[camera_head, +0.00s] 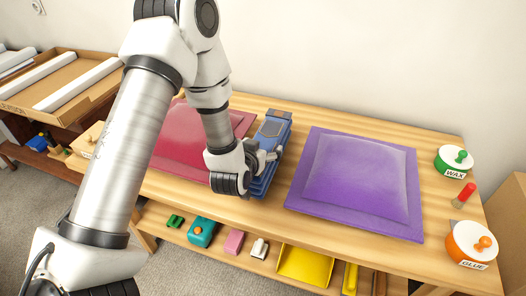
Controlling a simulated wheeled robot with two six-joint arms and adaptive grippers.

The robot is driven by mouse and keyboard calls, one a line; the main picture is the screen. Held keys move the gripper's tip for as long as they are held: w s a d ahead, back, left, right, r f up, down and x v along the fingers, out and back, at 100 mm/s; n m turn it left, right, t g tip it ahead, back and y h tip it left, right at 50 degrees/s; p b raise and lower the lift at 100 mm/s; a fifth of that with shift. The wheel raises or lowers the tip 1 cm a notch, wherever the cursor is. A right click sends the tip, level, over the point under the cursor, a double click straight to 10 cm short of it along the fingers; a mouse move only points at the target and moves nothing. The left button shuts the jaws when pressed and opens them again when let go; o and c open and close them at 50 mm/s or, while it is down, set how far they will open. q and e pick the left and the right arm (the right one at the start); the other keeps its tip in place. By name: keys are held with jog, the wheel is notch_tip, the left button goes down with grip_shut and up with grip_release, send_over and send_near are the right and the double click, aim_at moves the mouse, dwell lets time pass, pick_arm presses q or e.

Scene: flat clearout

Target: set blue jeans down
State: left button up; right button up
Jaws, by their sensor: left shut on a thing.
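The folded blue jeans (273,129) are a narrow blue bundle over the wooden table (448,196), between a red padded square (190,134) and a purple padded square (357,180). My left gripper (264,157) is shut on the near right part of the jeans, and its fingers and wrist hide some of them. I cannot tell whether the underside of the jeans touches the tabletop. My left arm covers part of the red square. My right gripper is not in view.
At the table's right end stand a green WAX tin (443,163), a red-handled tool (465,193) and an orange GLUE tin (459,248). A shelf below holds a yellow tray (304,265) and several small objects. An open box (62,82) stands at left. A wall runs behind.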

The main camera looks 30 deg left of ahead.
pick_arm(q)
jog(key=shift+f, duration=0.8)
jog(key=shift+f, duration=0.15)
jog(key=o, duration=1.4)
jog(key=shift+o, duration=0.2)
